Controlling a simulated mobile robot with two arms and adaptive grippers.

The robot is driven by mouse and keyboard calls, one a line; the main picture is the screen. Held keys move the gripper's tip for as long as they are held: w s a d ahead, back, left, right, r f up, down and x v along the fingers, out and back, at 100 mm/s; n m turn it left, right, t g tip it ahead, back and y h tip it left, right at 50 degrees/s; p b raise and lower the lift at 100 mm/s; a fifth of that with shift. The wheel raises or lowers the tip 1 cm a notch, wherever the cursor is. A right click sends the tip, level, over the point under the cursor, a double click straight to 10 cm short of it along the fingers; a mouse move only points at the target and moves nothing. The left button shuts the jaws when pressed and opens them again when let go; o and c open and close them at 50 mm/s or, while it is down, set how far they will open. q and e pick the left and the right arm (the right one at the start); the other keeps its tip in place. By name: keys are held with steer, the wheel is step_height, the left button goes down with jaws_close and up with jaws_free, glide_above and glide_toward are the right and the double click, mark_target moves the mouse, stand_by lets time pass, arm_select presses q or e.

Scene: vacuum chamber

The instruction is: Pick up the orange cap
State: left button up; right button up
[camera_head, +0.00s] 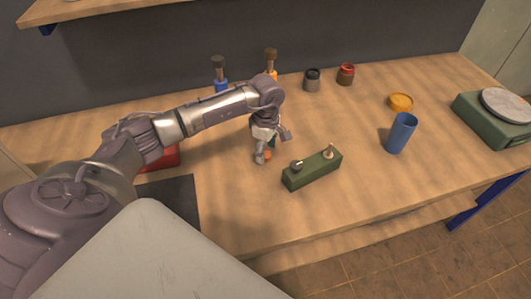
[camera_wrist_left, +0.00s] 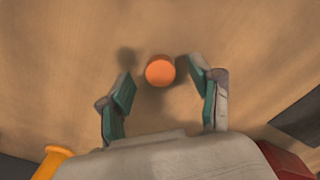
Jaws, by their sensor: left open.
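The orange cap (camera_wrist_left: 160,71) shows as a round orange disc on the wooden table in the left wrist view. It lies just beyond and between the fingertips of my left gripper (camera_wrist_left: 161,85), with a gap on both sides. The fingers are spread and hold nothing. In the head view my left gripper (camera_head: 272,147) points down near the middle of the table, left of the green block. Only a small orange patch of the cap (camera_head: 267,155) shows there beside a finger. My right gripper is not in view.
The green block (camera_head: 313,170) with metal fittings stands close to the right of the gripper. Two bottles, small jars (camera_head: 312,80), a yellow dish (camera_head: 401,102), a blue cup (camera_head: 401,133) and a green scale (camera_head: 497,117) stand farther off. A red box (camera_head: 165,157) is at left.

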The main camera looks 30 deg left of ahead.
arm_select(q)
steer(key=shift+f, duration=0.6)
steer(key=shift+c, duration=1.1)
steer(key=c, duration=0.6)
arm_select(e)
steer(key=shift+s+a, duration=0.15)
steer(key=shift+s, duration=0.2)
